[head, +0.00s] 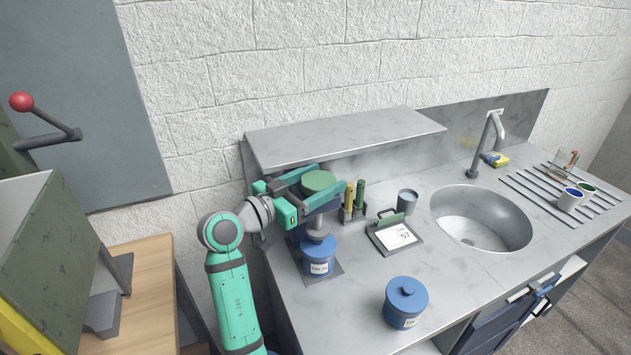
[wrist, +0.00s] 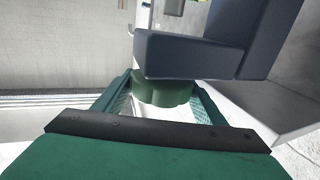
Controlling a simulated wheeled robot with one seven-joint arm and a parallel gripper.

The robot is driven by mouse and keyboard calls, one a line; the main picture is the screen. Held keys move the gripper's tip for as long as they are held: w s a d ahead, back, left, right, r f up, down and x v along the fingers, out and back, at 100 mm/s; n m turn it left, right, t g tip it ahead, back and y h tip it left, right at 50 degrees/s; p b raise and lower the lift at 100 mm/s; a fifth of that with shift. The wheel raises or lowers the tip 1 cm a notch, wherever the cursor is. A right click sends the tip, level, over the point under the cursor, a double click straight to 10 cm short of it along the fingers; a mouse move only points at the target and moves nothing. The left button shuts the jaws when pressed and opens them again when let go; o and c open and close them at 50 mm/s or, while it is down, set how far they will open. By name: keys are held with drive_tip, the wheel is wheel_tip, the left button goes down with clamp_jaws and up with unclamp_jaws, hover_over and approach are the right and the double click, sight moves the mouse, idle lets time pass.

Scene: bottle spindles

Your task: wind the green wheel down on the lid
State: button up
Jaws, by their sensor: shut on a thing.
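The green wheel (head: 318,182) sits at the top of a press on the counter at the back left. My gripper (head: 306,191) is shut on the wheel, one finger on each side of its rim. In the wrist view the wheel (wrist: 165,88) shows between the two fingers (wrist: 165,100), partly hidden by a dark block of the press. Below the wheel, a grey press foot (head: 318,236) stands over the lid of a blue jar (head: 319,262) with a white label. I cannot tell whether the foot touches the lid.
A second blue lidded jar (head: 406,302) stands at the counter's front. Right of the press are a rack of yellow and green tools (head: 354,198), a scale (head: 395,236) and a grey cup (head: 407,201). A shelf (head: 345,136) overhangs behind. The sink (head: 483,217) lies right.

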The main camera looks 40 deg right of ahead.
drive_tip(key=g, duration=0.1)
drive_tip(key=m+g, duration=0.1)
drive_tip(key=w+m+g, duration=0.1)
drive_tip(key=shift+a+r+g, duration=0.1)
drive_tip(key=shift+a+g, duration=0.25)
drive_tip(key=shift+g, duration=0.05)
drive_tip(key=shift+o, duration=0.2)
drive_tip(key=shift+s+m+g, duration=0.1)
drive_tip(key=shift+m+g, duration=0.6)
drive_tip(key=shift+s+d+g+y, duration=0.1)
drive_tip(key=shift+d+g+y, duration=0.05)
drive_tip(key=shift+g+y, duration=0.15)
drive_tip(key=o, duration=1)
drive_tip(key=shift+o, duration=0.2)
drive_tip(key=shift+s, duration=0.1)
drive_tip(key=v, duration=1)
drive_tip(key=shift+a, duration=0.35)
drive_tip(key=shift+c, duration=0.2)
